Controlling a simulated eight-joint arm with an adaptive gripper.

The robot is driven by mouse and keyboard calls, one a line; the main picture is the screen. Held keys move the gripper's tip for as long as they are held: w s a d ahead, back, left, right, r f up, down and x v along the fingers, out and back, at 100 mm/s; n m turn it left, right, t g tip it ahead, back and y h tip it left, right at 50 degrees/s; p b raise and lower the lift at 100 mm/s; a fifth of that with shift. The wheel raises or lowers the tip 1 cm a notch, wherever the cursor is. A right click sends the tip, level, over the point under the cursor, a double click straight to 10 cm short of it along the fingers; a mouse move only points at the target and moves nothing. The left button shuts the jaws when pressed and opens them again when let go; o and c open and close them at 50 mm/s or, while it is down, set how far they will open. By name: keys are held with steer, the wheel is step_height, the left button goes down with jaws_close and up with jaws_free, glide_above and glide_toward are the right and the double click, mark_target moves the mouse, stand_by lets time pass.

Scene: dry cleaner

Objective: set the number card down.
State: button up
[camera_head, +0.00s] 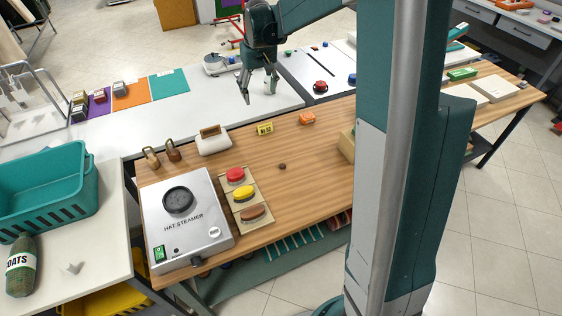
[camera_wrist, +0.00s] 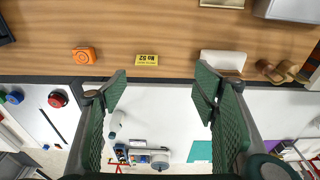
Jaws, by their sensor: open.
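The yellow number card (camera_head: 265,128), with dark lettering, rests on the wooden table (camera_head: 310,165) near its back edge. In the wrist view the card (camera_wrist: 146,60) lies just past my fingertips, roughly between them across the picture, touching neither. My gripper (camera_head: 258,93) is open and empty. It hangs above the white counter behind the wooden table, on the back side of the card. Its two spread green fingers also show in the wrist view (camera_wrist: 161,82).
An orange block (camera_head: 307,118) sits right of the card, and a white holder (camera_head: 213,140) stands to its left beside brown weights (camera_head: 172,151). The hat steamer (camera_head: 187,217) and a tray of coloured pads (camera_head: 246,200) are nearer. Bare wood surrounds a small dark knob (camera_head: 282,166).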

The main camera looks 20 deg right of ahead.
steer(key=s+a+r+t, duration=0.1)
steer(key=s+a+r, duration=0.15)
steer(key=s, duration=0.45)
steer(key=s+a+r+t, duration=0.1)
steer(key=s+a+r, duration=0.1)
steer(key=s+r, duration=0.3)
steer(key=s+a+r, duration=0.2)
steer(key=s+r, duration=0.1)
steer(key=s, duration=0.5)
steer(key=s+a+f+t, duration=0.1)
steer(key=s+f, duration=0.1)
steer(key=s, duration=0.8)
steer(key=s+a+f+t, duration=0.2)
steer(key=s, duration=0.8)
steer(key=shift+s+a, duration=0.2)
steer(key=shift+a, duration=0.1)
steer(key=shift+f, duration=0.15)
steer(key=shift+f+b, duration=0.25)
steer(key=shift+b, duration=0.05)
